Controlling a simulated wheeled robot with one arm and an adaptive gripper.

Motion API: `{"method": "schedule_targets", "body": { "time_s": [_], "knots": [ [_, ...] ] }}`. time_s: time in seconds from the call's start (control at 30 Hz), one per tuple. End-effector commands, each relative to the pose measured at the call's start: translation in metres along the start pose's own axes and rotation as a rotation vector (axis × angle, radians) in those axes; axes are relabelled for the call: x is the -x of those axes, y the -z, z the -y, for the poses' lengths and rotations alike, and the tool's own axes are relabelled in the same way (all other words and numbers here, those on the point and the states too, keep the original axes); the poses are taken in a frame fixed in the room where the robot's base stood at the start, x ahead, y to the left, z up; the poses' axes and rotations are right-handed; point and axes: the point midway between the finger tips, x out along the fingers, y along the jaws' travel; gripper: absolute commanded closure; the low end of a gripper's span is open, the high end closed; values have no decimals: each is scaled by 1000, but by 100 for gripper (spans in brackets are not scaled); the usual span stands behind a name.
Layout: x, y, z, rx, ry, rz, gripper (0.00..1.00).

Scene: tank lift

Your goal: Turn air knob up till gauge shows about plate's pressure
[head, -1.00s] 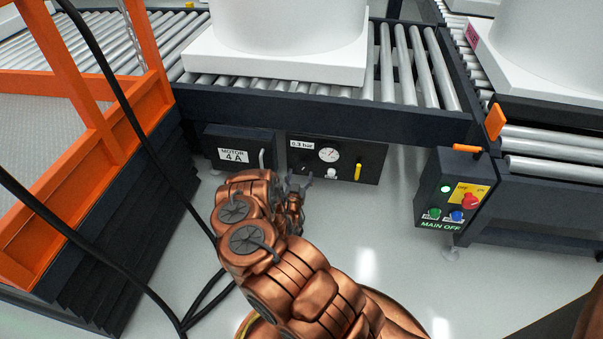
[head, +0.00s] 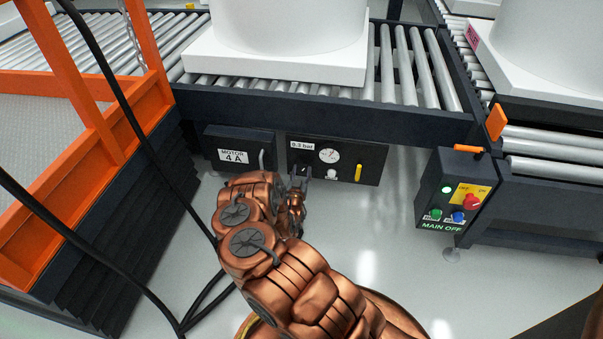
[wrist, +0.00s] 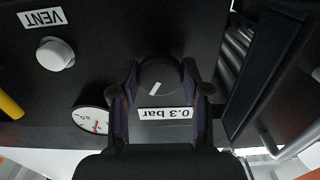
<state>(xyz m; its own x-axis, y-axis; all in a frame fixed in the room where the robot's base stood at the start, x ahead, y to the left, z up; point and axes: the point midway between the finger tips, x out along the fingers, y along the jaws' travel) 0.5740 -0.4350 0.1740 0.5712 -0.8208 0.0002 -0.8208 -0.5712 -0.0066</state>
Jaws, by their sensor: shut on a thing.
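The air knob (wrist: 158,78) is a dark round knob with a white pointer mark, on a black panel (head: 372,158) under the conveyor. My gripper (wrist: 160,92) is shut on the knob, one finger on each side, in the wrist view. In the head view my gripper (head: 300,178) reaches the panel's left part. The plate (wrist: 165,113) reads 0.3 bar, upside down in the wrist view; it also shows in the head view (head: 302,146). The gauge (head: 329,156) is a round white dial; in the wrist view the gauge (wrist: 92,119) is partly hidden, and its reading is unclear.
A white VENT knob (wrist: 55,54) and a yellow lever (head: 358,171) sit on the same panel. A MOTOR 4 A box (head: 240,150) is to the left. A MAIN OFF control box (head: 452,200) stands right. Black cables (head: 125,95) hang at the left.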

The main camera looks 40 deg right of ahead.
Motion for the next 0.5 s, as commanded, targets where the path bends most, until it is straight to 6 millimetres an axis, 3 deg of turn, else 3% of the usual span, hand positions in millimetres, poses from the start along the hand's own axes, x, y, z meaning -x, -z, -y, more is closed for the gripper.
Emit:
{"method": "schedule_targets", "body": {
  "time_s": [0.1,0.5],
  "knots": [
    [0,0,-1,0,-2,0,88],
    [0,1,-2,172,-3,4,88]
  ]
}}
